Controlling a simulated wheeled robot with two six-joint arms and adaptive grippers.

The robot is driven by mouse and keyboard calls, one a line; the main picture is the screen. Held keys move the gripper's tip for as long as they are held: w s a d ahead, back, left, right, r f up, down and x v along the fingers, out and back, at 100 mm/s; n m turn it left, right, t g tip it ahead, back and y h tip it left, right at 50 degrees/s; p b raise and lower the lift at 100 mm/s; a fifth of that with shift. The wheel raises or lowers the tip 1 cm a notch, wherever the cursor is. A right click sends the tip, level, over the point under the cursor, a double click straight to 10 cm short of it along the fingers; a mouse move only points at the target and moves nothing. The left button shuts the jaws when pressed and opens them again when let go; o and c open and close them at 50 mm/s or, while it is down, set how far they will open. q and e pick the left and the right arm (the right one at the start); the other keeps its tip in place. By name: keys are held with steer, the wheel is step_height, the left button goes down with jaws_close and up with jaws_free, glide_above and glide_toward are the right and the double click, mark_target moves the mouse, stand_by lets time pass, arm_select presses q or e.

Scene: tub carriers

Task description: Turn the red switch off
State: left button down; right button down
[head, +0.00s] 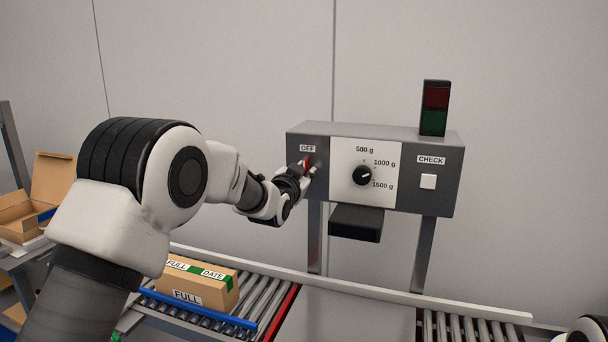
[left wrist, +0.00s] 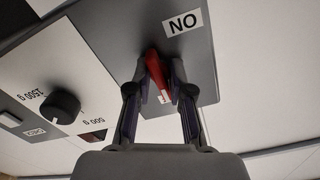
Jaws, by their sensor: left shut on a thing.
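The red switch (head: 308,166) is on the left part of a grey control box (head: 436,185), just below a label reading OFF (head: 308,149). My left gripper (head: 305,172) reaches it from the left and is shut on it. In the left wrist view the red lever (left wrist: 156,75) stands between the two fingers of my left gripper (left wrist: 160,85). An ON label (left wrist: 185,22), upside down there, is beside the lever's base. The fingers hide part of the lever, so I cannot tell its exact tilt. My right gripper is not in view.
A dial (head: 362,175) with gram marks and a white CHECK button (head: 428,181) are right of the switch. A dark signal lamp (head: 435,108) stands on top. A carton (head: 205,288) sits on the roller conveyor below. An open box (head: 50,180) is at the far left.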

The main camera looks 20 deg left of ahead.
arm_select(q)
steer(key=c, duration=1.1)
jaws_free()
steer(key=shift+o, duration=0.2)
steer(key=s, duration=1.2)
steer(key=shift+a, duration=0.2)
